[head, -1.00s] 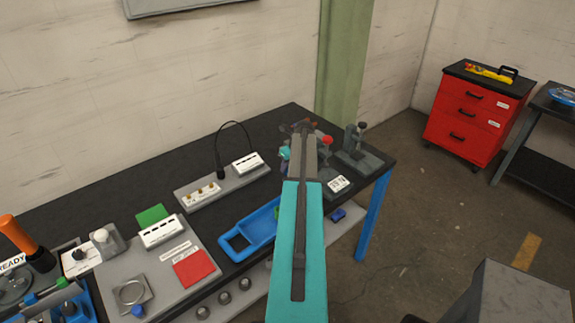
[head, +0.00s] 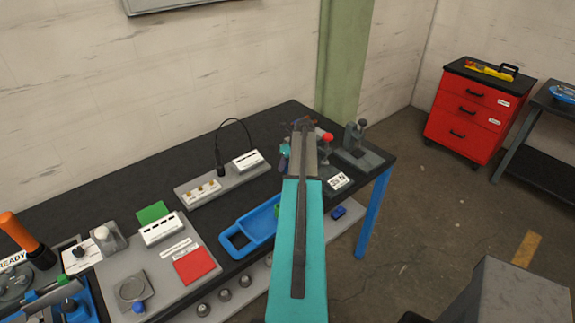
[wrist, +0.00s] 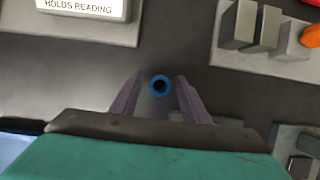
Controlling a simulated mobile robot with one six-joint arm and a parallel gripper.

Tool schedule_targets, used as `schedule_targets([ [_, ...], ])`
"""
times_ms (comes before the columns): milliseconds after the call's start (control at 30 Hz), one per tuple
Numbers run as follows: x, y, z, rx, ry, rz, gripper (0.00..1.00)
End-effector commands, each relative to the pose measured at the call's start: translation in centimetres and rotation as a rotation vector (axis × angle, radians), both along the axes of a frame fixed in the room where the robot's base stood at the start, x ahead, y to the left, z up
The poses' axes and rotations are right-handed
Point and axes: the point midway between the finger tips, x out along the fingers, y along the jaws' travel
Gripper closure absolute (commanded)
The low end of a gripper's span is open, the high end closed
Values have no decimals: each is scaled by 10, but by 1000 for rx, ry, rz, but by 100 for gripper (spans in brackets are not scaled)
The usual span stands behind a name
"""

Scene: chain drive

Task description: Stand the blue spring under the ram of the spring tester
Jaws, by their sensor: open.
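The blue spring (wrist: 160,85) shows in the wrist view as a small blue ring with a dark centre, seen end-on over the dark bench top. My gripper (wrist: 157,88) is open, with one finger on each side of the spring and a visible gap at both sides. I cannot tell how far the fingertips are above it. In the head view my arm hides the spring and fingertips. What looks like the spring tester is partly hidden behind my arm, with a red knob (head: 327,137) and a white readout (head: 338,181) showing.
A grey block fixture (wrist: 262,28) and an orange knob (wrist: 311,36) are at the wrist view's upper right. A white-labelled box (wrist: 88,8) is upper left. In the head view, a blue tray (head: 237,241) lies at the bench front and a small press (head: 360,152) stands right.

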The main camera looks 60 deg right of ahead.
Motion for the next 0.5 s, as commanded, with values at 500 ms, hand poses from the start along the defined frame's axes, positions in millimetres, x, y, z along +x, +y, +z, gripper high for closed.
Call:
schedule_targets([
  [500, -16, 5, 40, -2, 0, -1, 58],
])
